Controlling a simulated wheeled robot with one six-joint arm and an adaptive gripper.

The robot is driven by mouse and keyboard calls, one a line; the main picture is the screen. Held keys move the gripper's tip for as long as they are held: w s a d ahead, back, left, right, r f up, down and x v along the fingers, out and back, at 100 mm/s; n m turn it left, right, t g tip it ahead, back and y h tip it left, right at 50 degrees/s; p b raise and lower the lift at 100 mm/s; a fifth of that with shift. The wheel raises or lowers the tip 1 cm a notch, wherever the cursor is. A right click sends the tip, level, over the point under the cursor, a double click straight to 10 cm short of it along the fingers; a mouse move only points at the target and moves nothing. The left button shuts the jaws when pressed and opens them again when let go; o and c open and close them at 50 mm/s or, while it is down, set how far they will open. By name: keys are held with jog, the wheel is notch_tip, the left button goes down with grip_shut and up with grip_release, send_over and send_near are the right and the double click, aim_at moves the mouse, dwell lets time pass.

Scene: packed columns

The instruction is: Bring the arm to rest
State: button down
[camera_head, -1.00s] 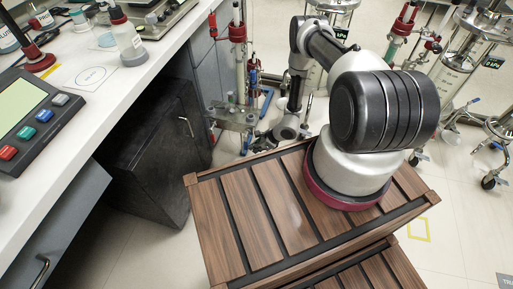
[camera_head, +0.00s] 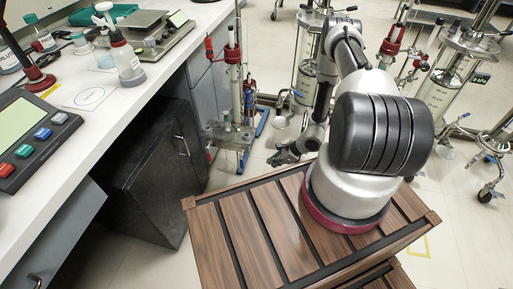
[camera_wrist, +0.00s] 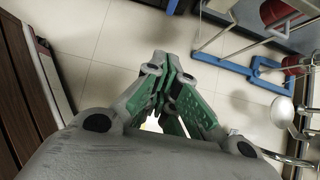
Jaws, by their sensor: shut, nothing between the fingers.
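My arm rises from its base on the wooden slatted deck (camera_head: 240,225) and bends down at the far side. My gripper (camera_head: 279,157) hangs beyond the deck's far edge, over the floor, in the head view. In the wrist view my gripper (camera_wrist: 163,68) has its green-padded fingers brought together at the tips, with nothing between them. The pale tiled floor (camera_wrist: 110,45) shows beneath it.
A blue-footed stand (camera_wrist: 225,65) with red clamps is at the wrist view's upper right. Columns on wheeled frames (camera_head: 445,85) stand at the back right. The white bench (camera_head: 110,110) with a bottle (camera_head: 125,60) and keypad (camera_head: 30,140) runs along the left.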

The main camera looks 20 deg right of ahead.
jog(key=s+a+r+n+g+y, duration=0.2)
jog(key=s+a+r, duration=0.1)
jog(key=s, duration=0.4)
jog(key=s+d+r+n+h, duration=0.2)
jog(key=s+r+n, duration=0.2)
jog(key=r, duration=1.7)
jog(key=s+d+r+n+t+h, duration=0.1)
jog(key=s+r+n+h, duration=0.2)
jog(key=r+n, duration=0.8)
jog(key=s+d+r+n+t+h, duration=0.1)
jog(key=s+r+n, duration=0.6)
jog(key=r, duration=2.3)
jog(key=shift+d+r+n+h, duration=0.4)
jog(key=shift+d+n+h, duration=0.3)
jog(key=shift+h, duration=0.4)
jog(key=shift+d, duration=0.1)
